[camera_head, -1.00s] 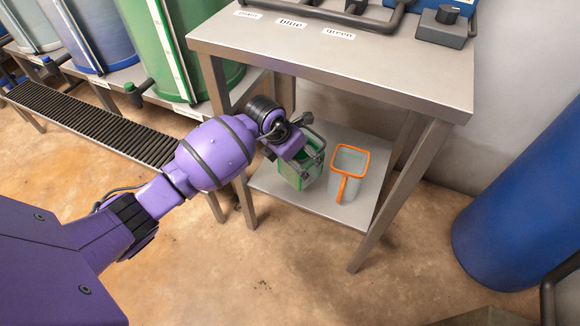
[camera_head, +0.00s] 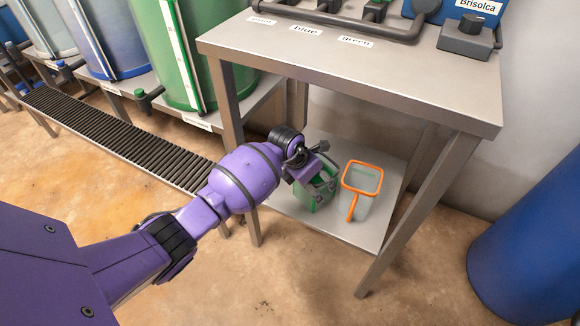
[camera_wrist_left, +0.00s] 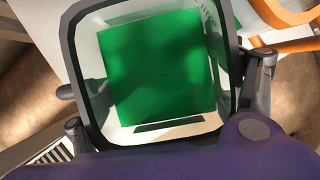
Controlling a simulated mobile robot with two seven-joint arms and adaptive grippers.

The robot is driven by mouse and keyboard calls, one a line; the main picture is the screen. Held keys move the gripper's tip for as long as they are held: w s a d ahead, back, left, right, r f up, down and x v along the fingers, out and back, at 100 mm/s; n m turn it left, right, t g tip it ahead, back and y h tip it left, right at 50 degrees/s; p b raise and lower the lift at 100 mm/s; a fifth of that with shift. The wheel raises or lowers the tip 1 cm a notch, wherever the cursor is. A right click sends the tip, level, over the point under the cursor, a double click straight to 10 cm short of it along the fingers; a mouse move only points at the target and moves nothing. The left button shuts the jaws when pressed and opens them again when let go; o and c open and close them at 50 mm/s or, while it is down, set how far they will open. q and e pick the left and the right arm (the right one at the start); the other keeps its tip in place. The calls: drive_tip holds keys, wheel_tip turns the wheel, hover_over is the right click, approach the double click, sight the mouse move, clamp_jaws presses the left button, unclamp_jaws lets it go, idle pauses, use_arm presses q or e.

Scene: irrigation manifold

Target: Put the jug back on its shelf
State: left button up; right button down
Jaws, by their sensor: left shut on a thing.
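The jug (camera_head: 316,190) is a clear square vessel with green in it and a dark rim. In the head view it is at the lower shelf (camera_head: 345,226) of the metal table, left of an orange-rimmed jug (camera_head: 361,190). My left gripper (camera_head: 318,165) is shut on the jug at its near upper side and partly hides it. In the left wrist view the jug (camera_wrist_left: 160,70) is seen from above, with its green inside and dark rim between the fingers. I cannot tell whether its base touches the shelf. My right gripper is not in view.
The orange-rimmed jug stands close beside the held jug on the right. The tabletop (camera_head: 400,75) overhangs the shelf, and table legs (camera_head: 420,215) flank it. A blue barrel (camera_head: 530,240) stands at right. A green tank (camera_head: 185,50) and a dark grating (camera_head: 115,135) are at left.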

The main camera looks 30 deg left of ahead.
use_arm(q)
drive_tip(key=shift+w+r, duration=0.25)
drive_tip(key=o, duration=2.1)
drive_tip(key=shift+s+f, duration=0.15)
drive_tip(key=p+v, duration=0.4)
drive_tip(key=v, duration=0.8)
drive_tip(key=shift+s, duration=0.15)
